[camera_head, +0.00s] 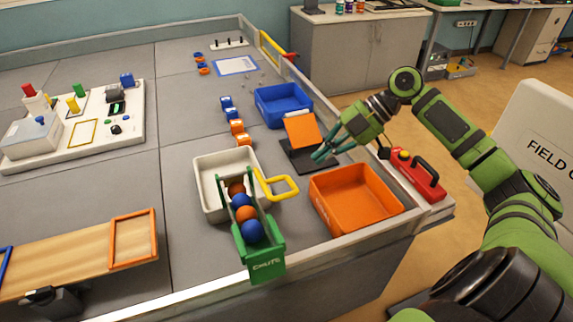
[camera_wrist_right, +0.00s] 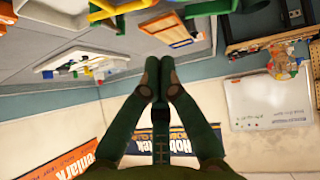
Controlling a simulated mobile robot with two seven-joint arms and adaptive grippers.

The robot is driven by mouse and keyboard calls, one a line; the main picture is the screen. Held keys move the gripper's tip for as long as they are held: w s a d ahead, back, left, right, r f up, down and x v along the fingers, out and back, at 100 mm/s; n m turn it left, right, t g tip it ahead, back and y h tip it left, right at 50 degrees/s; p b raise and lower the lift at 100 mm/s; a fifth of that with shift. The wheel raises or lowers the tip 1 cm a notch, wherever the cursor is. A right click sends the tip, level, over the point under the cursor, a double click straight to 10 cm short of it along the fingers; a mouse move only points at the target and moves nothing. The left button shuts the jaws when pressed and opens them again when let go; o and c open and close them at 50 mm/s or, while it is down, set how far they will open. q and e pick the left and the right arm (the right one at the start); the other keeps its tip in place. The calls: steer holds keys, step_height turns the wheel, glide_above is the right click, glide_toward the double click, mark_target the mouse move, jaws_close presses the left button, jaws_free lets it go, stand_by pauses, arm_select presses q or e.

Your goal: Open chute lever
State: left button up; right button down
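The green chute (camera_head: 262,265) stands at the table's near edge, with orange and blue balls (camera_head: 245,214) lined up in it. A yellow looped handle (camera_head: 283,187) sticks out to the right by the chute's far end; I cannot tell exactly where it joins. My right gripper (camera_head: 318,157) is above the dark base of an orange-topped stand, beyond and right of the yellow handle and apart from it. Its fingers (camera_wrist_right: 159,68) come close together at the tips in the right wrist view, with nothing visible held. My left gripper is not in view.
A white bin (camera_head: 201,188) lies behind the chute. An orange bin (camera_head: 335,215) is to its right, a blue bin (camera_head: 266,111) farther back. The orange-topped stand (camera_head: 303,131) is beside my right gripper. A red toolbox (camera_head: 424,183) sits at the right edge.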

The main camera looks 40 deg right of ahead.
steer(key=p, duration=0.2)
glide_above(278, 199)
steer(key=s+d, duration=0.2)
steer(key=d, duration=0.1)
step_height(278, 199, down, 6)
steer(key=f, duration=0.4)
steer(key=shift+w+f+p, duration=0.3)
steer(key=shift+p, duration=0.1)
